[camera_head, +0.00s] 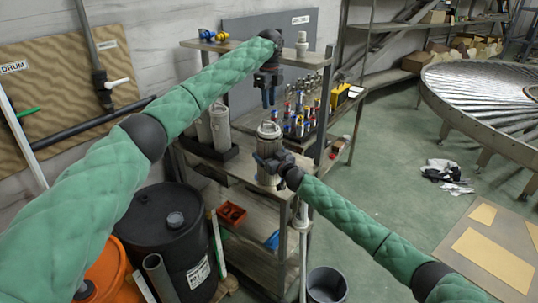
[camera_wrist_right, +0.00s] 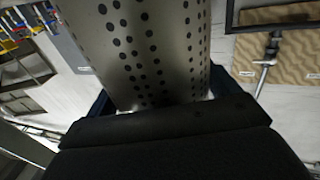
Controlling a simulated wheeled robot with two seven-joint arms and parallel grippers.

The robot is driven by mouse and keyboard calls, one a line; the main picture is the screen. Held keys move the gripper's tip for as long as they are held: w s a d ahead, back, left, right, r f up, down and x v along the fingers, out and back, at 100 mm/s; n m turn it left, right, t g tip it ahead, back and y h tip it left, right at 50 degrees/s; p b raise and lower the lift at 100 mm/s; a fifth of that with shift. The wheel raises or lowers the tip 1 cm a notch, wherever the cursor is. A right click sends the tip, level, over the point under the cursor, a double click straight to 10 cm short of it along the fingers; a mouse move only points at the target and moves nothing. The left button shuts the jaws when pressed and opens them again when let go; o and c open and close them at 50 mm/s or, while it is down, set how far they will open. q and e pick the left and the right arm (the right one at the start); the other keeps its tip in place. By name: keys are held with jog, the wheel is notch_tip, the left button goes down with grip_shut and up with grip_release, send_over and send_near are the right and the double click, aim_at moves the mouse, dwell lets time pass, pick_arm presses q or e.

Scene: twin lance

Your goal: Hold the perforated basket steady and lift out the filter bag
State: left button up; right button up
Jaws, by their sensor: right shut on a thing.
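The perforated basket (camera_head: 268,146) is a grey upright cylinder at the front corner of the shelf unit's middle deck. My right gripper (camera_head: 270,162) comes in from the right and is shut on its side. In the right wrist view the basket wall (camera_wrist_right: 150,45), metal with dark round holes, stands between my fingers. My left gripper (camera_head: 268,98) points down just above the basket's top, apart from it; its finger gap is too small to judge. The filter bag cannot be made out clearly; the basket's inside is hidden from these views.
Bottles and fittings (camera_head: 301,112) crowd the deck right of the basket. Pale cylinders (camera_head: 221,128) stand in a dark tray behind left. A black drum (camera_head: 170,235) and a grey bucket (camera_head: 326,285) stand below. Green floor (camera_head: 385,190) is open to the right.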

aim_at(269, 122)
pick_arm(q)
notch_tip(269, 122, down, 9)
jog(key=shift+r, duration=0.1)
dwell(0.5)
jog(key=shift+s+f, duration=0.1)
jog(key=shift+f, duration=0.1)
